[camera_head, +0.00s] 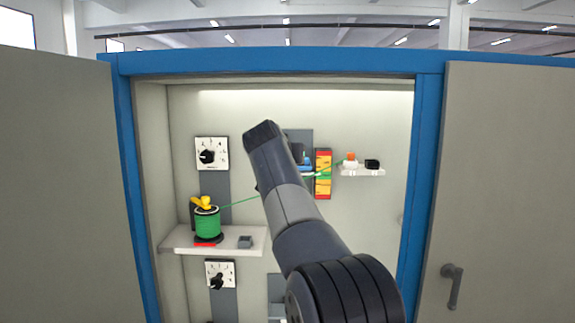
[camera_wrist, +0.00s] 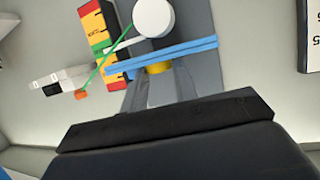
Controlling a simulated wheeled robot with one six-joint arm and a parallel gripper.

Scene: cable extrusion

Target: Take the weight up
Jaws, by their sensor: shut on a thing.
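In the wrist view, my gripper (camera_wrist: 158,88) has its grey fingers on either side of a small yellow piece (camera_wrist: 158,68), just below a long blue bar (camera_wrist: 165,54). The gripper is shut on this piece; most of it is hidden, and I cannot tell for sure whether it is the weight. A white round part (camera_wrist: 153,17) sits above the bar, with a green cable (camera_wrist: 118,45) running from it down to an orange tip (camera_wrist: 81,94). In the head view my arm covers the gripper; only a bit of blue (camera_head: 306,160) shows beside it.
A coloured scale (camera_head: 322,173) stands right of my arm, near a small shelf (camera_head: 362,172) with a black block (camera_head: 372,164). A green spool (camera_head: 207,222) stands on the left shelf (camera_head: 225,246). Cabinet doors stand open on both sides, the right one with a handle (camera_head: 453,285).

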